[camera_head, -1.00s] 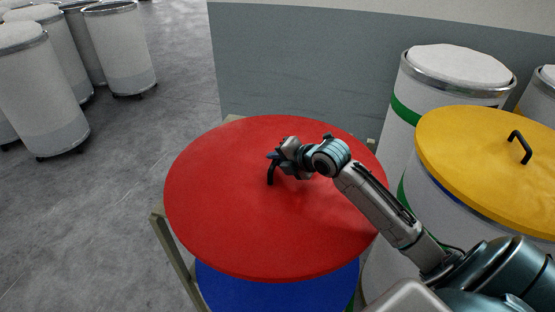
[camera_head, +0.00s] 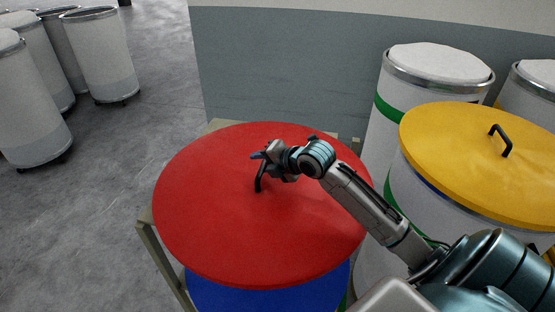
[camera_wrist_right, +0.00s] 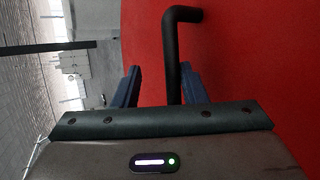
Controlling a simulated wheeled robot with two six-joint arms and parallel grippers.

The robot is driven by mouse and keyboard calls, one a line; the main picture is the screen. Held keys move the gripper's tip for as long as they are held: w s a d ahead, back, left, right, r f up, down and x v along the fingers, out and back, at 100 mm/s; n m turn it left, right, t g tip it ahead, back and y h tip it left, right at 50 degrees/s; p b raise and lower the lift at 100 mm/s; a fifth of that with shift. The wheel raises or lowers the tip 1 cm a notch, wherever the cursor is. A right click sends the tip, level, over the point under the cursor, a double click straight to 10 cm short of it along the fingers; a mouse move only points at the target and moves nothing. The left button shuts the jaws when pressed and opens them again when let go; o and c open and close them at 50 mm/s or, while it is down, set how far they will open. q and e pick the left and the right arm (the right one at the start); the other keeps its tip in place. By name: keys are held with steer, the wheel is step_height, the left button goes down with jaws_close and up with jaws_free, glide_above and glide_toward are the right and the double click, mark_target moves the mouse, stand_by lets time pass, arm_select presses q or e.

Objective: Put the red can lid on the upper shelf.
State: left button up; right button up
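The red can lid (camera_head: 220,230) is a large round disc lying about level on top of a stand in the head view. Its black handle (camera_head: 258,184) stands up near its middle. My right gripper (camera_head: 262,160) is at the top of this handle. In the right wrist view the gripper's blue fingers (camera_wrist_right: 160,78) are apart, with the black handle (camera_wrist_right: 172,45) between them, close to the right finger and with a clear gap to the left one. The red lid (camera_wrist_right: 245,50) fills the right of that view. My left gripper is not in view.
The stand (camera_head: 160,258) has a tan frame, and a blue lid (camera_head: 262,296) lies below the red one. A can with a yellow lid (camera_head: 470,150) and white cans (camera_head: 440,70) stand close at right. More cans (camera_head: 100,55) are at far left; floor between is clear.

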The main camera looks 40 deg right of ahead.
steer(key=shift+s+d+r, duration=0.1)
steer(key=shift+s+r, duration=0.1)
steer(key=shift+r, duration=0.2)
steer(key=b+v, duration=0.2)
steer(key=v, duration=0.3)
steer(key=shift+s+r, duration=0.15)
steer(key=shift+s, duration=0.15)
steer(key=p+v, duration=0.4)
steer(key=v, duration=0.2)
steer(key=shift+p, duration=0.35)
